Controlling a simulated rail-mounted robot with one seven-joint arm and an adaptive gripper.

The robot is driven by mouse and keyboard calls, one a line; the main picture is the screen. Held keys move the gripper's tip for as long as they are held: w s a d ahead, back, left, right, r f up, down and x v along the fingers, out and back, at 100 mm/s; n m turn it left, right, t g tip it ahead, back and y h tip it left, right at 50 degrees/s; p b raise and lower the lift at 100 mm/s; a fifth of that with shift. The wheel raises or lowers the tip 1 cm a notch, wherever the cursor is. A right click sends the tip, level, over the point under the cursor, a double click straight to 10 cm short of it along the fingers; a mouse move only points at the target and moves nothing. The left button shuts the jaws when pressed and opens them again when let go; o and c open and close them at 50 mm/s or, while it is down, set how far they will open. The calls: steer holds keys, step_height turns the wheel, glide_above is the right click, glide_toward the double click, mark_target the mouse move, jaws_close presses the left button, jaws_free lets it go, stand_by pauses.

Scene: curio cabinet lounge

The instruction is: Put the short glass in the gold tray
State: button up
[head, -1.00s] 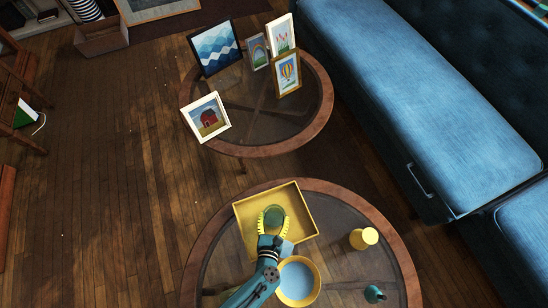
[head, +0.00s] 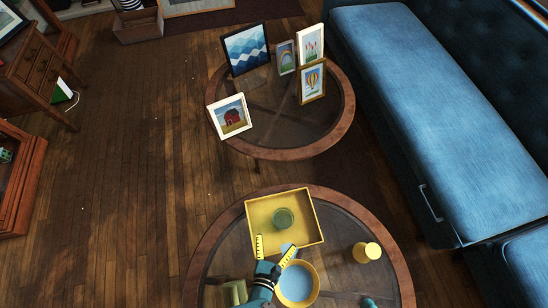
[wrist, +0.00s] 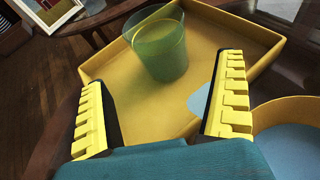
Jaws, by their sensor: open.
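The short glass (head: 283,219) is green and see-through. It stands upright inside the gold tray (head: 312,238), near the middle of its floor. The glass also shows in the wrist view (wrist: 158,48), with the tray floor (wrist: 135,108) around it. My gripper (head: 274,246) is open and empty at the tray's near side. Its yellow fingers are spread wide and apart from the glass, which lies ahead of them in the wrist view (wrist: 160,105).
A yellow bowl with a blue inside (head: 297,284) stands just right of my gripper. A yellow cup (head: 366,252) is farther right on the round glass table. A teal object (head: 368,302) is at the near right. Picture frames (head: 247,48) stand on the second table behind.

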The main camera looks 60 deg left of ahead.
steer(key=shift+v, duration=1.1)
steer(key=shift+s+d+r+p, duration=0.15)
steer(key=shift+s+d+p, duration=0.05)
steer(key=shift+d+p, duration=0.1)
steer(key=w+d+r+n+t+h, duration=0.1)
steer(key=w+d+r+n, duration=0.3)
steer(key=w+r+n, duration=0.3)
steer(key=w+d+r+n+t+h, duration=0.1)
steer(key=w+d+r+n+h, duration=0.2)
steer(key=w+r, duration=0.65)
steer(key=w+d+r+n, duration=0.4)
steer(key=w+r+n, duration=0.3)
steer(key=w+r, duration=0.1)
steer(key=w+d+r+n+t+h, duration=0.1)
steer(key=w+r+n+t, duration=0.1)
steer(key=r, duration=0.7)
steer(key=w+d+r+n+t+h, duration=0.1)
steer(key=r+n+t, duration=0.15)
steer(key=r, duration=0.65)
steer(key=s+d+r+n+t+h, duration=0.1)
steer(key=s+r+n+t+h, duration=0.1)
steer(key=r, duration=1.1)
steer(key=s+d+r+n+t+h, duration=0.2)
steer(key=s+r, duration=0.4)
steer(key=r, duration=0.6)
steer(key=shift+s+d+r+n+t+h, duration=0.3)
steer(key=shift+n+t, duration=0.25)
steer(key=shift+t, duration=0.7)
